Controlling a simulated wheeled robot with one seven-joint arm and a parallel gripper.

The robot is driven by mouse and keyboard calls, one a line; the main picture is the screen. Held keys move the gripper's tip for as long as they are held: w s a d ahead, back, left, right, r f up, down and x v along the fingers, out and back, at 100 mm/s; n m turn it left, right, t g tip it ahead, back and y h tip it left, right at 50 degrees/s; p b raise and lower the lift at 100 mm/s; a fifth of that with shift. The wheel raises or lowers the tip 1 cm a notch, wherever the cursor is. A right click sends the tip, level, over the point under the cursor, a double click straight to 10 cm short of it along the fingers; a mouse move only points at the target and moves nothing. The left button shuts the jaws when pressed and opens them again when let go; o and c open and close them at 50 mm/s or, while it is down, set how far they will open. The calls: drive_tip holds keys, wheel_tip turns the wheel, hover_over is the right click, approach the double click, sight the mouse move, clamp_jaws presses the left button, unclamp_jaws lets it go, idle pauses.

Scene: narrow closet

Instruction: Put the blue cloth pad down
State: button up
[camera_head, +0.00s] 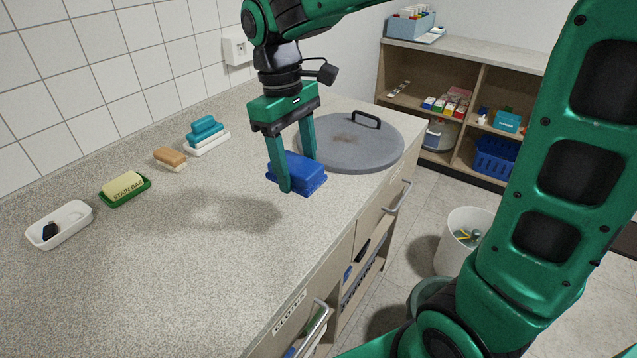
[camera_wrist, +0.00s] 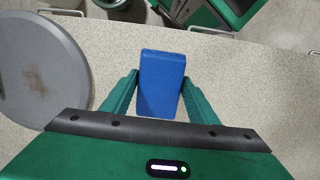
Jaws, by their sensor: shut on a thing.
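The blue cloth pad (camera_head: 303,174) is a thick folded rectangle near the front edge of the speckled counter (camera_head: 180,255), beside the grey round lid. My gripper (camera_head: 299,175) points down and is shut on the pad, with one finger on each side. In the wrist view, the blue pad (camera_wrist: 162,80) sits between the two green fingers and reaches out past their tips. A shadow lies on the counter to the left of the pad. I cannot tell whether the pad's underside touches the counter or is slightly above it.
The grey lid (camera_head: 385,150) with a black handle lies just behind and right of the pad. Along the tiled wall are a teal pad stack (camera_head: 205,130), a tan sponge (camera_head: 170,157), a yellow bar (camera_head: 123,187) on green, and a white dish (camera_head: 60,225). The counter's middle is clear.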

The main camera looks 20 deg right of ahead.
hover_over(325, 196)
drive_tip(key=f, duration=0.5)
drive_tip(key=shift+w+a+f, duration=0.15)
drive_tip(key=shift+w+f, duration=0.05)
drive_tip(key=shift+f, duration=2.1)
drive_tip(key=o, duration=1.1)
drive_tip(key=shift+f, duration=0.1)
wheel_tip(325, 196, up, 12)
drive_tip(key=w, duration=0.1)
drive_tip(key=shift+w+a, duration=0.2)
drive_tip(key=shift+a, duration=0.25)
